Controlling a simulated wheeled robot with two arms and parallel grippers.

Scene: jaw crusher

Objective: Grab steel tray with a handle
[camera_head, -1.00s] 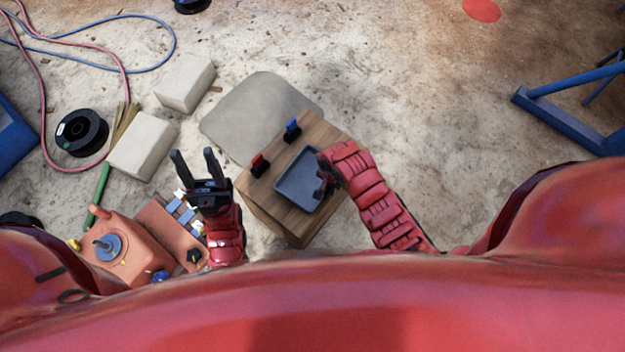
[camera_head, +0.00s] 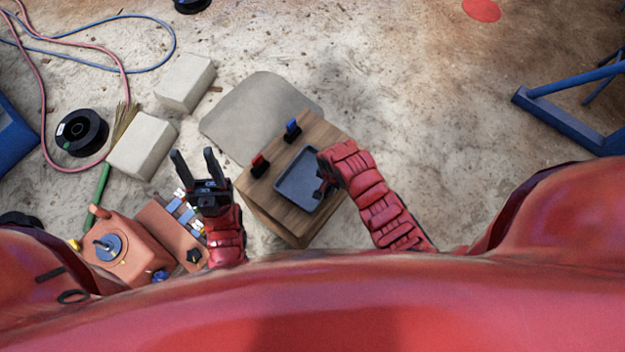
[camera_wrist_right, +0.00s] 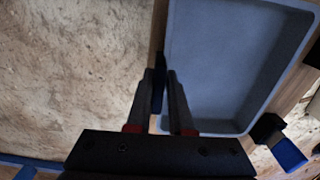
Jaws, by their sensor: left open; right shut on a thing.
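The steel tray (camera_head: 298,179) is a shallow blue-grey rectangle on the wooden box (camera_head: 262,208). It also fills much of the right wrist view (camera_wrist_right: 230,60). My right gripper (camera_head: 322,188) is at the tray's right side. In the right wrist view my right gripper (camera_wrist_right: 160,88) is shut on the tray's dark handle (camera_wrist_right: 158,85), with one finger on each side of it. In the head view the handle is mostly hidden by the hand. My left gripper (camera_head: 194,160) is open and empty, left of the wooden box and apart from it.
A red clip-like item (camera_head: 259,166) and a blue one (camera_head: 292,130) stand on the box beside the tray. An orange machine (camera_head: 125,250) is at lower left. Pale blocks (camera_head: 142,145) and a black spool (camera_head: 82,133) lie left. Floor right of the box is clear.

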